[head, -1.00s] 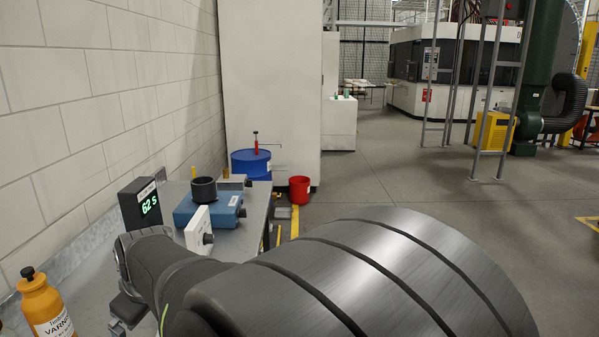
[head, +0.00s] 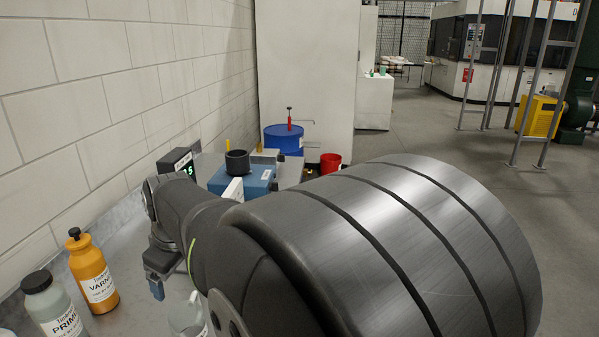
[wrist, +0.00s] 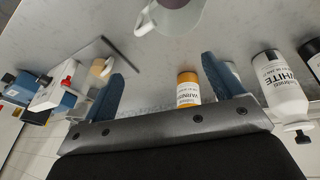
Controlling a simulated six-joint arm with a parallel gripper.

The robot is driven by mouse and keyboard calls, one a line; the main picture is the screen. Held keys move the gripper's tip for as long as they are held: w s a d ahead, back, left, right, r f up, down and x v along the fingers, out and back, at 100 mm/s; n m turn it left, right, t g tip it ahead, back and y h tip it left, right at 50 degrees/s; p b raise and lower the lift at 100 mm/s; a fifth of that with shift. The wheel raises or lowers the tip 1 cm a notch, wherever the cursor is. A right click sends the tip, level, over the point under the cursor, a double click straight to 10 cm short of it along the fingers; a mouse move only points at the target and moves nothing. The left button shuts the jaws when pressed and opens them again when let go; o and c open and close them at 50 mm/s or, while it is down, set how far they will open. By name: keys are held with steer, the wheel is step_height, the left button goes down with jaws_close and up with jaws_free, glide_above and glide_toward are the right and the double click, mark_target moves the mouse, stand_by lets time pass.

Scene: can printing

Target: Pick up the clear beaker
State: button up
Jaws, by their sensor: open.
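A clear, glassy vessel, which looks like the beaker (head: 186,318), stands on the bench at the bottom of the head view, partly hidden by my arm and cut by the frame edge. In the wrist view a pale vessel with a handle (wrist: 178,20) shows at the top, cut by the edge; I cannot tell for sure that it is the same one. My gripper (wrist: 165,66) is open and empty, its two blue fingers apart. In the head view my gripper (head: 156,286) is over the bench, left of the beaker, and partly hidden by my wrist.
An orange varnish bottle (head: 93,272) and a grey primer bottle (head: 54,308) stand at the left. A white bottle (wrist: 279,88) is right of my fingers in the wrist view. A small tan cup (wrist: 103,67) is at the left. A blue device (head: 254,180) stands farther back.

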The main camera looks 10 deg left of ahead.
steer(key=w+a+f+n+t+h, duration=0.35)
steer(key=w+a+n+t, duration=0.2)
steer(key=a+n, duration=0.2)
steer(key=w+a+f+n+t+h, duration=0.3)
steer(key=w+a+n+t+h, duration=0.15)
steer(key=w+a+n, duration=0.35)
steer(key=shift+n+t+y, duration=0.3)
steer(key=shift+n+y, duration=0.1)
steer(key=shift+n, duration=0.25)
steer(key=x, duration=0.4)
steer(key=d+x, duration=0.1)
steer(key=x, duration=0.6)
steer(key=shift+d+f, duration=0.15)
steer(key=shift+d, duration=0.3)
steer(key=x, duration=0.5)
steer(key=shift+s+f, duration=0.15)
steer(key=shift+f, duration=0.2)
steer(key=shift+c, duration=0.3)
steer(key=c, duration=1.1)
